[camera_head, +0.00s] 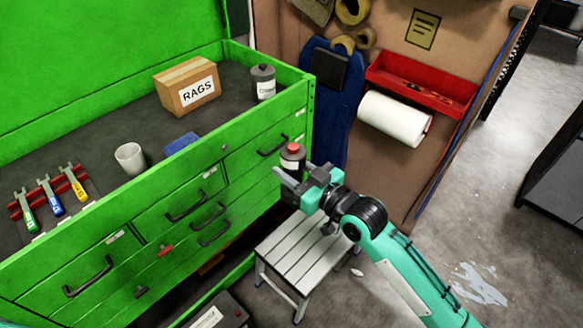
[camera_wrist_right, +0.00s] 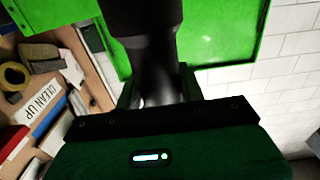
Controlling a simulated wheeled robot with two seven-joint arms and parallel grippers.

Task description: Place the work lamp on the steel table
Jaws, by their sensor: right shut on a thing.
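The thing I take to be the work lamp (camera_head: 291,158) is a dark upright cylinder with a red top and a pale label. My right gripper (camera_head: 301,187) is shut on it beside the front right corner of the green tool cabinet. In the right wrist view the lamp (camera_wrist_right: 143,38) is a black cylinder between the fingers (camera_wrist_right: 160,92), with a bright patch low on it. I cannot make out the steel table for certain. A small grey slatted table or stool (camera_head: 304,251) stands on the floor below the gripper. My left gripper is not in view.
The green cabinet (camera_head: 165,205) holds a RAGS box (camera_head: 187,86), a grey can (camera_head: 263,82), a white cup (camera_head: 130,158) and tools. A paper roll (camera_head: 394,119) hangs under a red shelf (camera_head: 424,84). A dark shelf unit (camera_head: 556,185) stands right. Floor between is open.

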